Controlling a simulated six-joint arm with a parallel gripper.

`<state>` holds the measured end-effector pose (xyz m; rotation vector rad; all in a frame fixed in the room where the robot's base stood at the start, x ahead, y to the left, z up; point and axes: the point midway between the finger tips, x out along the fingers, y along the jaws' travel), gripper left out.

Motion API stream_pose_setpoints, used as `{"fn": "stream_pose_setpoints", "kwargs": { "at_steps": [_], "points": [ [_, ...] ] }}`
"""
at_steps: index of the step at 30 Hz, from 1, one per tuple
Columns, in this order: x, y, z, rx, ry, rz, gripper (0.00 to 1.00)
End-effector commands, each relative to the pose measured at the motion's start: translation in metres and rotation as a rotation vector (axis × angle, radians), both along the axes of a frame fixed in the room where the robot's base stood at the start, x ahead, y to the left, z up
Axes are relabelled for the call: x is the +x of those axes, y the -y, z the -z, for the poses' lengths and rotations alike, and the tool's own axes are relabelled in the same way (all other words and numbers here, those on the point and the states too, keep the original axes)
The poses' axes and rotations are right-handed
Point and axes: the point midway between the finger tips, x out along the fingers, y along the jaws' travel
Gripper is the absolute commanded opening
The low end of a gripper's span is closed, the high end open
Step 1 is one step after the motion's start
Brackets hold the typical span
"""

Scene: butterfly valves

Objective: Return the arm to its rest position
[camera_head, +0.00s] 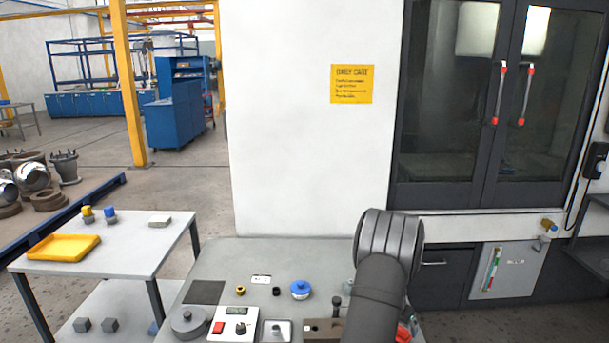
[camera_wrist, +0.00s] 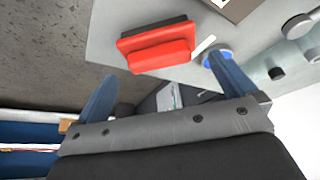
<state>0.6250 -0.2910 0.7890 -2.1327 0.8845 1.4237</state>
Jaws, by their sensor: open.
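My arm rises over the right part of the grey workbench (camera_head: 225,258) in the head view and hides my gripper there. In the wrist view my gripper (camera_wrist: 160,67) shows two blue fingers spread wide apart. It is open, and nothing is held between the fingers. A red block with a dark top (camera_wrist: 160,50) lies on the bench beyond the fingers. A blue round part (camera_head: 300,288) stands on the bench left of my arm. Red parts (camera_head: 403,332) show partly behind my arm at the bench's right side.
A control box with a red button (camera_head: 219,327), a grey round part (camera_head: 188,322) and small knobs sit on the bench. A side table (camera_head: 130,262) with a yellow tray (camera_head: 64,248) stands left. A white wall panel (camera_head: 290,130) and a glass-doored machine (camera_head: 440,110) stand behind.

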Motion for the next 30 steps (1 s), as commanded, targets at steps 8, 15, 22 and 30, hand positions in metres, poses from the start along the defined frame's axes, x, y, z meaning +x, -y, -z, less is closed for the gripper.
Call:
{"fn": "stream_pose_setpoints", "kwargs": {
  "at_steps": [8,15,22,30],
  "points": [
    [0.012,0.013,0.043,0.0,-0.001,0.0,1.0],
    [0.016,0.016,0.017,-0.003,0.006,0.0,1.0],
    [-0.012,0.034,-0.011,-0.001,0.002,0.002,1.0],
    [-0.051,0.059,-0.039,0.0,0.002,0.004,1.0]
  ]
}}
